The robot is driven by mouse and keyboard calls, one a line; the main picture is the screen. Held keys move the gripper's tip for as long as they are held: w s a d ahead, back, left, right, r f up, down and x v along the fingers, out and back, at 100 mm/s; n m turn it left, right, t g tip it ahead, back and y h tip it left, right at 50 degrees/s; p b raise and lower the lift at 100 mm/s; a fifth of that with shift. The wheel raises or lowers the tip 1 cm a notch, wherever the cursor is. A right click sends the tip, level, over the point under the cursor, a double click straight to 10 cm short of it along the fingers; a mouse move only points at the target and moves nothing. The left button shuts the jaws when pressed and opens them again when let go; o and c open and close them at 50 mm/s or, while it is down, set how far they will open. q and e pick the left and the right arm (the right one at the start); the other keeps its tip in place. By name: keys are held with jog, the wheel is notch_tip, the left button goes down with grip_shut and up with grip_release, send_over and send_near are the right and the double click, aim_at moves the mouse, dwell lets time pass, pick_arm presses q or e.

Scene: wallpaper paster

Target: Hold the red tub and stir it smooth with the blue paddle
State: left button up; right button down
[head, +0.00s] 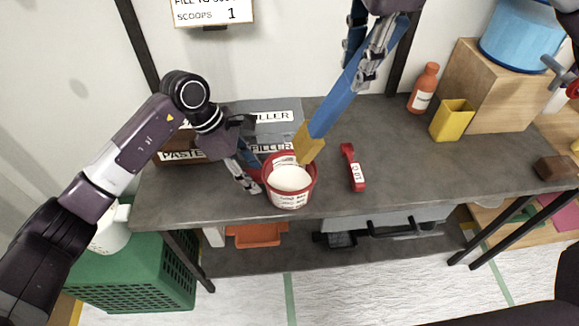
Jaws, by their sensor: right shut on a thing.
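The red tub (289,199) stands upright on the grey bench, with a white label and pale white contents (289,178). My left gripper (254,178) is at the tub's left side, fingers apart. Whether they touch the tub is unclear, and a red part there is partly hidden behind them. My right gripper (370,65) is shut on the blue paddle (337,101) and holds it tilted. The paddle's yellow end (308,143) points down at the tub's back right rim; I cannot tell whether it touches the contents.
A red labelled tool (353,168) lies right of the tub. Boxes marked filler (270,117) and paste (183,156) stand behind and left. An orange bottle (423,88), yellow cup (453,121) and wooden box (499,95) are at right. The bench (410,165) is clear between.

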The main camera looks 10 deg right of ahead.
pick_arm(q)
jog(key=shift+r, duration=0.1)
jog(key=v, duration=1.2)
